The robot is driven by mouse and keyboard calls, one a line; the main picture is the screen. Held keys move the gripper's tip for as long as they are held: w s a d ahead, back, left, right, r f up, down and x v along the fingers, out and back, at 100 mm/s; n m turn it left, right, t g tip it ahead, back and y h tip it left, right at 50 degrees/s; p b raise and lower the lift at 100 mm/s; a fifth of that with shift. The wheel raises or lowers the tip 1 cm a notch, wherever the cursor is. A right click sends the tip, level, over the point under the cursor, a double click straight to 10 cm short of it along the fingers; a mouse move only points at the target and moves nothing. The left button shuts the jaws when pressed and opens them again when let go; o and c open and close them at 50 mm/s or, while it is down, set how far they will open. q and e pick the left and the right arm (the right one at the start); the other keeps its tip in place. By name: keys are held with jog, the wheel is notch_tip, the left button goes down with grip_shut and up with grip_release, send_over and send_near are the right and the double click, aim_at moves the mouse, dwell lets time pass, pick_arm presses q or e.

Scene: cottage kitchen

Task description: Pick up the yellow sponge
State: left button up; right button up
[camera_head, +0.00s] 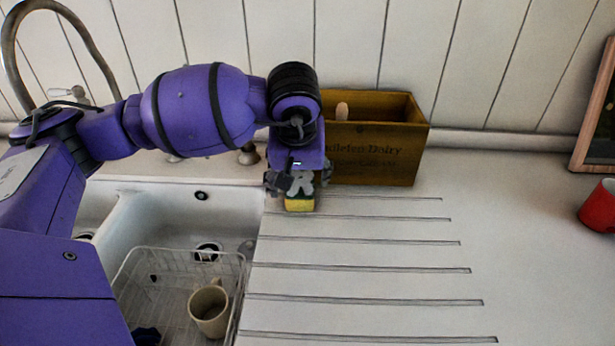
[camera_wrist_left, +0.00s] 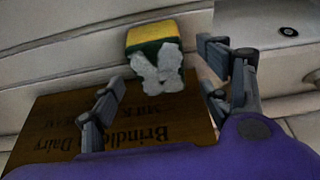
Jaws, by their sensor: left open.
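The yellow sponge (camera_head: 300,204) with a dark green layer is at the back of the draining board, by the wooden box. It also shows in the wrist view (camera_wrist_left: 147,33). A pale grey, lumpy thing (camera_wrist_left: 157,72) lies against or over it; I cannot tell which. My left gripper (camera_head: 300,181) points down above the sponge, in front of the box's left end. In the wrist view its fingers (camera_wrist_left: 163,80) are open, with the grey thing in line with the gap and the sponge towards the far side. I see no contact. My right gripper is not in view.
The wooden box (camera_head: 378,160) with dark lettering stands close behind and right of the gripper. A sink (camera_head: 130,215) with a wire rack (camera_head: 180,255) and beige mug (camera_head: 209,310) is left. A red mug (camera_head: 599,207) is far right. The ridged board between is clear.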

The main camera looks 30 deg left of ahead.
pick_arm(q)
jog(key=shift+x, duration=1.4)
jog(key=c, duration=0.8)
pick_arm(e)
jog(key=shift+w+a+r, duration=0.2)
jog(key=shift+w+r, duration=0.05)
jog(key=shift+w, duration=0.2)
pick_arm(q)
jog(key=shift+r, duration=0.1)
